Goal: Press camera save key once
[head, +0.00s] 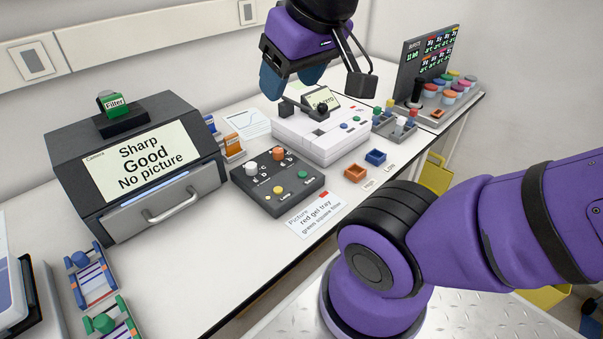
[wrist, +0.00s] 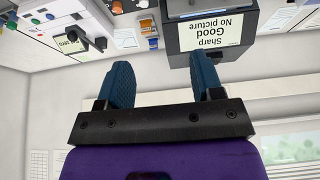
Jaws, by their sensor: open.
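The camera (head: 150,165) is a dark box at the left in the head view. Its screen reads "Sharp, Good, No picture", and it also shows upside down in the wrist view (wrist: 210,30). In front of it, to the right, lies a dark control pad (head: 262,203) with a white knob, an orange knob, a yellow key and a green key. My gripper (head: 291,82) is open and empty, held above the back of the bench, beyond the pad and touching nothing visible. Both blue fingers show in the wrist view (wrist: 161,70).
A white device (head: 310,138) with a small screen stands right of the pad. A green filter block (head: 113,103) sits on the camera. Gel trays (head: 93,275) lie at front left. A picture card (head: 315,214) lies before the pad. A dark panel (head: 425,60) stands far right.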

